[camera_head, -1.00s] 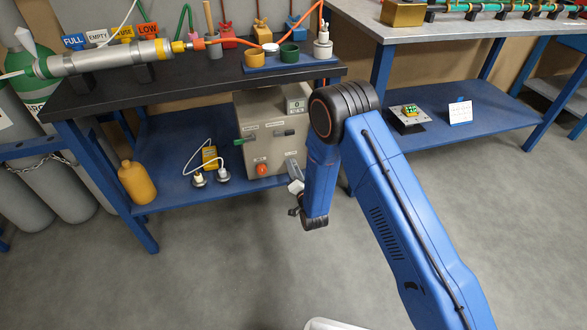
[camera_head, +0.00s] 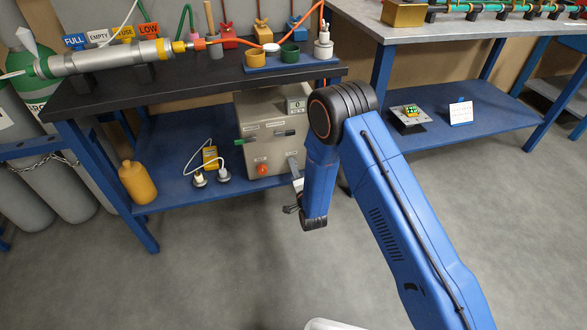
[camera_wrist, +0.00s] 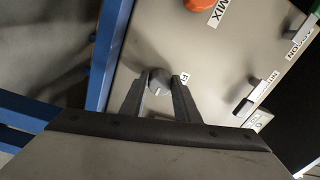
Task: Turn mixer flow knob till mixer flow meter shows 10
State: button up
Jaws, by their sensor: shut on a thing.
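The beige mixer box (camera_head: 264,155) stands on the blue lower shelf. A small meter display (camera_head: 296,105) at its upper right appears to read 0. In the wrist view, a grey round knob (camera_wrist: 159,82) with a white mark sits on the box face (camera_wrist: 150,45). The fingers of my gripper (camera_wrist: 158,88) are closed against the knob from both sides. A small label beside the knob is partly hidden by a finger. In the head view my gripper (camera_head: 295,170) is at the box's lower right, and the knob cannot be seen there.
An orange-red knob (camera_wrist: 204,5) labelled MIX is near the grey one. Labelled levers or switches (camera_wrist: 246,105) are on the right. A blue table leg (camera_wrist: 108,50) runs close on the left. Open floor (camera_head: 210,270) lies in front.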

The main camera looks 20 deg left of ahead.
jog(key=o, duration=1)
jog(key=shift+o, duration=0.2)
jog(key=shift+d, duration=0.1)
jog(key=v, duration=1.7)
jog(key=shift+s, duration=0.2)
